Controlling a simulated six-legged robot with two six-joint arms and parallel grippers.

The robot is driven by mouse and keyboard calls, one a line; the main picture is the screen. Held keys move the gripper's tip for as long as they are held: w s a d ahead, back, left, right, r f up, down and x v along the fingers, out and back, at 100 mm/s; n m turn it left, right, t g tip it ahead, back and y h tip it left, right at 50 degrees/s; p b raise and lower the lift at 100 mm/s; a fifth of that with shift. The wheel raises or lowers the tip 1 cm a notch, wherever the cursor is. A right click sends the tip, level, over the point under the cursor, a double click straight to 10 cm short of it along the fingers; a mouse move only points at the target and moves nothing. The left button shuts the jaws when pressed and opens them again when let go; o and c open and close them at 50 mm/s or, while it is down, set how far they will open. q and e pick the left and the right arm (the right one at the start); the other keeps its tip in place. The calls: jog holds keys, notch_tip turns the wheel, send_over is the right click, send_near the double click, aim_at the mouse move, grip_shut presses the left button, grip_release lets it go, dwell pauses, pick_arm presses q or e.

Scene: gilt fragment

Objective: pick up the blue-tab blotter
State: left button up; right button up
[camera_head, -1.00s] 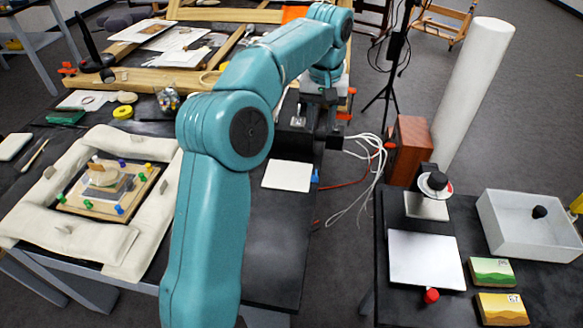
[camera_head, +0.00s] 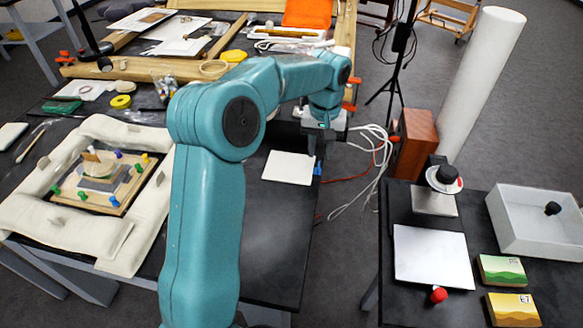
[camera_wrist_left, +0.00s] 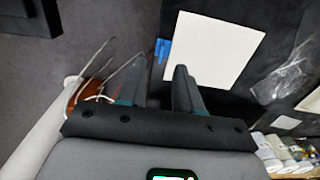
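The blue-tab blotter is a white square (camera_head: 288,167) lying flat on the dark table. Its blue tab (camera_head: 317,168) is at its right edge. In the left wrist view the blotter (camera_wrist_left: 215,48) lies ahead of the fingers, with its blue tab (camera_wrist_left: 161,50) on the left. My left gripper (camera_head: 313,142) is just beyond the blotter and above the table in the head view. In the wrist view its two fingers (camera_wrist_left: 159,82) are apart with nothing between them. The fingertips are partly hard to make out in the head view. My right gripper is not in view.
A second white sheet with a red knob (camera_head: 438,295) lies on the right table, near a white bin (camera_head: 535,215) and two painted boxes. A padded frame (camera_head: 85,225) is at left. Loose white cables (camera_head: 365,150) hang right of the left table's edge. Dark tabletop nearer than the blotter is clear.

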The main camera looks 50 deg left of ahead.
aim_at(294, 165)
pick_arm(q)
jog(key=f, duration=0.4)
jog(key=shift+s+d, duration=0.2)
jog(key=shift+s, duration=0.05)
jog(key=shift+f, duration=0.25)
grip_shut()
jog(key=shift+r, duration=0.15)
